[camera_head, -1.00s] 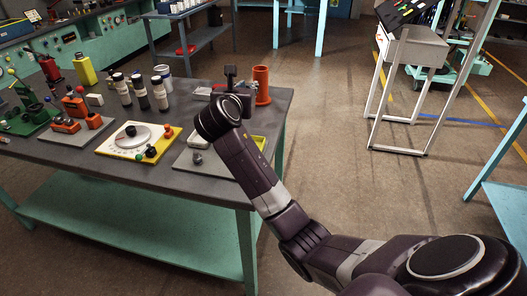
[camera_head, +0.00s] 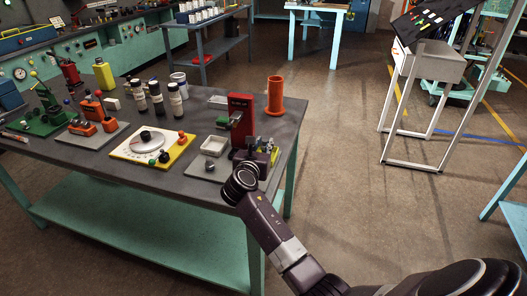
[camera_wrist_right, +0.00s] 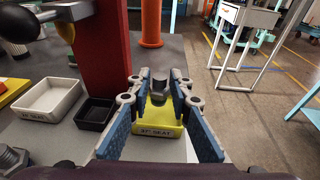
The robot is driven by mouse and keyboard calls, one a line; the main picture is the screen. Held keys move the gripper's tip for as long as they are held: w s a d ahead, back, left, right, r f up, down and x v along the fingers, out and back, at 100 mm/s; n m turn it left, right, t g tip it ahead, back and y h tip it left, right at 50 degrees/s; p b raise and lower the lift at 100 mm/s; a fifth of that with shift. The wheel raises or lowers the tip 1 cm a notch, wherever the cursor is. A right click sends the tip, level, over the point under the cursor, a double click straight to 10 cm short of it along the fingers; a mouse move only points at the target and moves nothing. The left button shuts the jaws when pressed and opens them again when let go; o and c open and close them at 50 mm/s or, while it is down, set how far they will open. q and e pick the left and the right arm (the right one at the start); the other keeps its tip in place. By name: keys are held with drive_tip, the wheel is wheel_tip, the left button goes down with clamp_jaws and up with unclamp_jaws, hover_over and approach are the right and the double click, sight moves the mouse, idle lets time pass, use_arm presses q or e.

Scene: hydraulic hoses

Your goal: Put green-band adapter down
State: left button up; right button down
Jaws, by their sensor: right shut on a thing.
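My right gripper (camera_wrist_right: 160,88) is shut on a small grey metal fitting (camera_wrist_right: 160,85), held between the fingertips over a yellow tray (camera_wrist_right: 159,130). The tray's label seems to read "37° SEAT". In the head view my right gripper (camera_head: 268,152) is low at the right end of the grey table, in front of a red upright stand (camera_head: 241,118). My left gripper is not in view.
A white tray (camera_wrist_right: 50,97) and a black tray (camera_wrist_right: 95,113) lie left of the yellow one. An orange tube (camera_head: 275,96) stands behind. A yellow board with a dial (camera_head: 152,145) and several dark bottles (camera_head: 157,97) are further left. The table's right edge is close.

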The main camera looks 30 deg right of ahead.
drive_tip(key=shift+f, duration=1.25)
drive_tip(key=c, duration=1.8)
unclamp_jaws()
drive_tip(key=shift+f, duration=0.15)
drive_tip(key=shift+o, duration=0.2)
drive_tip(key=shift+r, duration=0.2)
drive_tip(key=v, duration=1.2)
drive_tip(key=shift+f, duration=0.1)
